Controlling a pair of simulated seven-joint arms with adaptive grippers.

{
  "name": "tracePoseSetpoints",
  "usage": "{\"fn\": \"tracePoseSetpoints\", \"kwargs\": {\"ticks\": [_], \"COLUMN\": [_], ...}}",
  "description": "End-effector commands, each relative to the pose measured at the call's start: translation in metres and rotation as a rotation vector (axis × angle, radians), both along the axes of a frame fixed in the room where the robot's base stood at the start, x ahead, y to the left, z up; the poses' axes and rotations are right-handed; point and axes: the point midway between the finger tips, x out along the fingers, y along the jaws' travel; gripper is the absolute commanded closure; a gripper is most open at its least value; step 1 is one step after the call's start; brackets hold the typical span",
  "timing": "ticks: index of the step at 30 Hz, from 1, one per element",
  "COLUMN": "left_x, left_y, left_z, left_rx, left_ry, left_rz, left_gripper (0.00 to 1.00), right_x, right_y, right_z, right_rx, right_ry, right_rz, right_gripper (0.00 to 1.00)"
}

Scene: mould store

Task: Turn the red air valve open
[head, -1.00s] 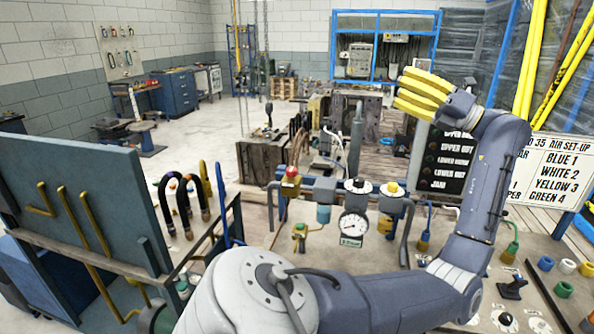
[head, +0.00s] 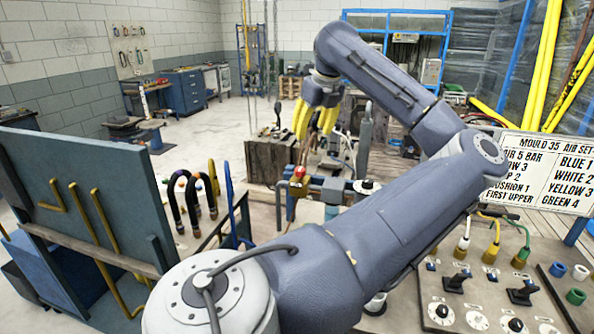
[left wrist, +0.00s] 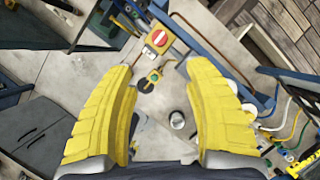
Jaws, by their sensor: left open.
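The red air valve (head: 300,173) is a small red knob on the pipework behind the bench, left of centre in the head view. In the left wrist view the red valve (left wrist: 159,38) shows from above as a red disc with a white bar on a yellow body. My left gripper (head: 313,134) is open and empty, its yellow fingers pointing down above the valve and apart from it. In the left wrist view the valve lies just beyond the gap between the fingertips (left wrist: 158,66). My right gripper is not in view.
My left arm hides much of the bench and pipework. Dark curved hoses (head: 195,197) stand left of the valve. A white sign (head: 548,172) and hose couplings (head: 492,255) are at the right.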

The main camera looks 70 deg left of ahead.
Motion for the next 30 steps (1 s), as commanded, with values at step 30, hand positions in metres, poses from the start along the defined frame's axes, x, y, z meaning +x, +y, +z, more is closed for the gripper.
{"fn": "tracePoseSetpoints", "kwargs": {"ticks": [30], "left_x": [-0.008], "left_y": [0.059], "left_z": [-0.142], "left_rx": [0.004], "left_ry": [0.004], "left_rz": [0.002], "left_gripper": [0.48], "right_x": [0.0], "right_y": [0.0], "right_z": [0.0], "right_rx": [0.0], "right_ry": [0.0], "right_rz": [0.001], "right_gripper": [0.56]}}
